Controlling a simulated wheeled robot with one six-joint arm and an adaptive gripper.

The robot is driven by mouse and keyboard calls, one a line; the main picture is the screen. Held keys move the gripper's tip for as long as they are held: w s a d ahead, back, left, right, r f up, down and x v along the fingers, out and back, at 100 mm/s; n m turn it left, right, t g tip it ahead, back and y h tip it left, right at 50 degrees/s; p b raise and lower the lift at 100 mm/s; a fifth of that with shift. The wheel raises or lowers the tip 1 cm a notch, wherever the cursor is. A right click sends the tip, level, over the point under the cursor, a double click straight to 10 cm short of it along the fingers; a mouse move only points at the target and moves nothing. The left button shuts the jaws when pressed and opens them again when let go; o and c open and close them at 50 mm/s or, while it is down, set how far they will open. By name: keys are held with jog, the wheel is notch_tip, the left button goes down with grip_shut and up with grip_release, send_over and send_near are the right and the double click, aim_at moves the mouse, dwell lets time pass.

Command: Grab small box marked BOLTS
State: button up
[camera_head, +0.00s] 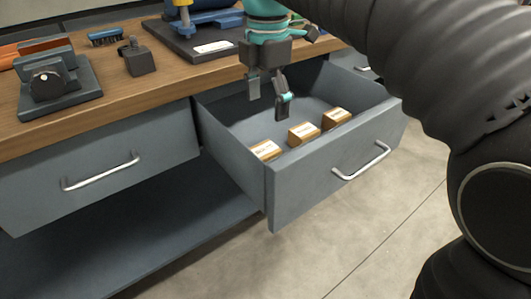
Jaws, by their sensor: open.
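Three small wooden boxes with white labels lie in a row in the open drawer: a left box (265,150), a middle box (304,133) and a right box (336,118). The labels are too small to read surely, so I cannot tell which is marked BOLTS. My gripper (268,104) is open and empty, pointing down over the rear left part of the drawer. It is above and behind the left and middle boxes, apart from all three.
The grey drawer (312,188) is pulled out, with a metal handle (361,162) in front. A closed drawer (105,165) is to the left. The wooden benchtop (130,95) holds a black fixture (60,85), a small dark block (138,58) and a brush (105,37).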

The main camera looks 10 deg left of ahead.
aim_at(265, 149)
notch_tip(265, 149, down, 9)
jog(key=shift+a+r+b, duration=0.1)
jog(key=shift+r+b, duration=0.1)
jog(key=shift+b, duration=0.55)
jog(key=shift+w+a+f+b, duration=0.1)
jog(key=shift+w+f+b, duration=0.1)
jog(key=shift+f, duration=1.1)
jog(key=shift+w+a+f+b, duration=0.1)
jog(key=shift+f+b, duration=0.05)
jog(key=shift+f, duration=1.15)
jog(key=shift+c, duration=0.2)
jog(key=c, duration=1.4)
